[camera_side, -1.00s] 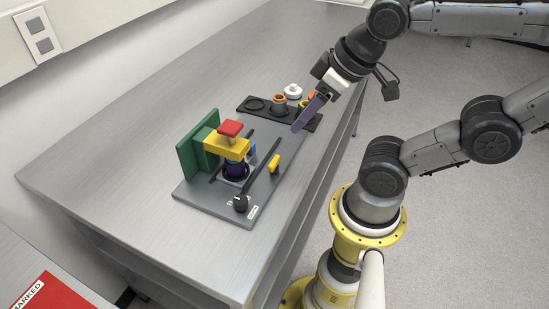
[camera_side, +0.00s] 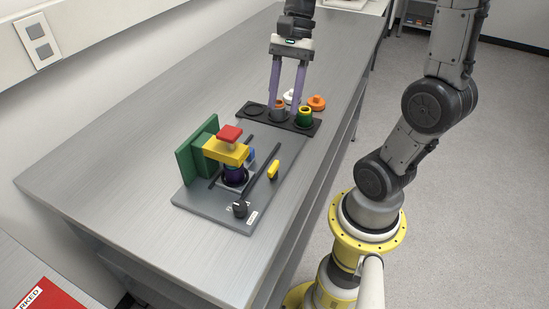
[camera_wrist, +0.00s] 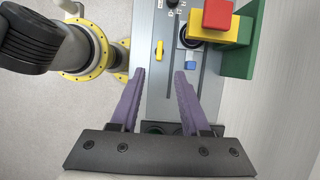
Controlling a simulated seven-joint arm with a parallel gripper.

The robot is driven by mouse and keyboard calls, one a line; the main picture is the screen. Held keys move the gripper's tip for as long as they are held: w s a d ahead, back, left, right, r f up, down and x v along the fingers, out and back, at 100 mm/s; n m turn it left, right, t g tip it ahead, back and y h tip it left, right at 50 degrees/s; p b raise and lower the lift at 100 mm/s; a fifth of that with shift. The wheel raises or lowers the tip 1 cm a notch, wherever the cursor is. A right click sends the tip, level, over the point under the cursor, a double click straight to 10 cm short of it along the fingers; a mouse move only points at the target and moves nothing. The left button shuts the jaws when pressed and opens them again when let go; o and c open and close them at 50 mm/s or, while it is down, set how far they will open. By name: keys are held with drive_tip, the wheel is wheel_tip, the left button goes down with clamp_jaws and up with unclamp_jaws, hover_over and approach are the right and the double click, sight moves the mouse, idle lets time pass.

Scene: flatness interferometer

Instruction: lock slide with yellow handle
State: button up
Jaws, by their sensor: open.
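The yellow handle (camera_side: 273,169) sits at the right side of the grey base plate (camera_side: 212,202), beside a dark rail. It also shows in the wrist view (camera_wrist: 159,49), ahead and between the lines of my fingers. The slide carriage (camera_side: 234,176) holds a dark purple-black round part and sits under the yellow arm of the green stand. My gripper (camera_side: 286,105) is open and empty, pointing down over the black tray behind the plate, well apart from the handle. Its two purple fingers also show in the wrist view (camera_wrist: 159,72).
The green stand (camera_side: 188,162) with yellow arm (camera_side: 227,150) and red top (camera_side: 229,133) rises at the plate's left. A black knob (camera_side: 240,208) is at the front.

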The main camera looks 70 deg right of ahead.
sight(273, 165)
drive_tip(key=x, duration=1.3)
drive_tip(key=shift+f, duration=0.45)
drive_tip(key=shift+c, duration=0.2)
clamp_jaws()
